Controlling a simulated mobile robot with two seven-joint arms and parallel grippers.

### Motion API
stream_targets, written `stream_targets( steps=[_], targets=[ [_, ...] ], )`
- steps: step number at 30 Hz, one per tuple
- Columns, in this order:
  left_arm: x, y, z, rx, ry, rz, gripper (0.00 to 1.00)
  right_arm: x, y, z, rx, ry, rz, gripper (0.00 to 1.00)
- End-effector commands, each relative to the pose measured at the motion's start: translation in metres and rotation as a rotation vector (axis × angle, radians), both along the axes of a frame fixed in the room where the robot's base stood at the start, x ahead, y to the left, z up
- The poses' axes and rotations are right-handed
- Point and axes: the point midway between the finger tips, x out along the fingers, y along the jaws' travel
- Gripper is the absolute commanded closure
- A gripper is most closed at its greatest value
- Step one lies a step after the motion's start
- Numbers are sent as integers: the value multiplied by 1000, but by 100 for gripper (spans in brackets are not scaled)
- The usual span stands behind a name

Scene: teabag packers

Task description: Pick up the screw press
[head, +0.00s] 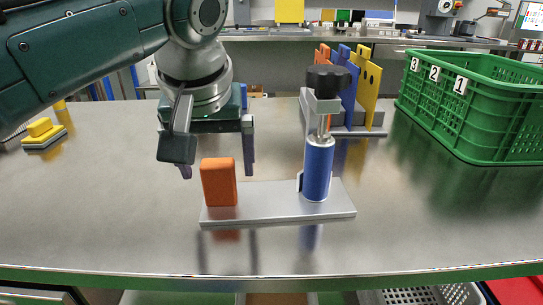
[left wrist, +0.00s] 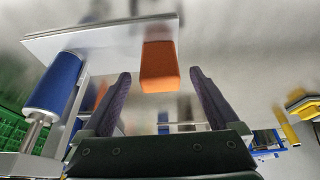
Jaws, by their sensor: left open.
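The screw press (head: 275,204) stands on the steel table near the front middle. It has a flat light-grey base, an upright blue cylinder (head: 318,167) under a black knob (head: 328,80) at its right, and an orange block (head: 219,183) at its left end. My left gripper (head: 217,172) is open, pointing down just behind the orange block, with a finger to each side of it in the picture. In the left wrist view the orange block (left wrist: 159,65) shows between the fingertips, with gaps on both sides. I cannot tell whether it lies between the fingers in depth. My right gripper is out of view.
A green crate (head: 480,105) numbered 1 to 3 stands at the right. A rack with orange, blue and yellow plates (head: 367,88) stands behind the press. A yellow-topped object (head: 42,130) is at the left. The table's front edge (head: 270,283) is close.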

Motion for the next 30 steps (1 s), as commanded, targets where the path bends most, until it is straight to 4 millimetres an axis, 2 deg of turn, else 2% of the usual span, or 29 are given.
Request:
stream_targets(
  steps=[1, 6, 16, 30],
  targets=[
    [4, 0, -10, 2, 0, 1, 5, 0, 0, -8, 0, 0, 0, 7],
    [13, 1, -28, 0, 0, -1, 5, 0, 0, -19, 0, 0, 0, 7],
    [16, 1, -32, 0, -1, -1, 5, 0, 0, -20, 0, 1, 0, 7],
    [16, 1, -32, 0, 0, -1, 57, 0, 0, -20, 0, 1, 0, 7]
  ],
)
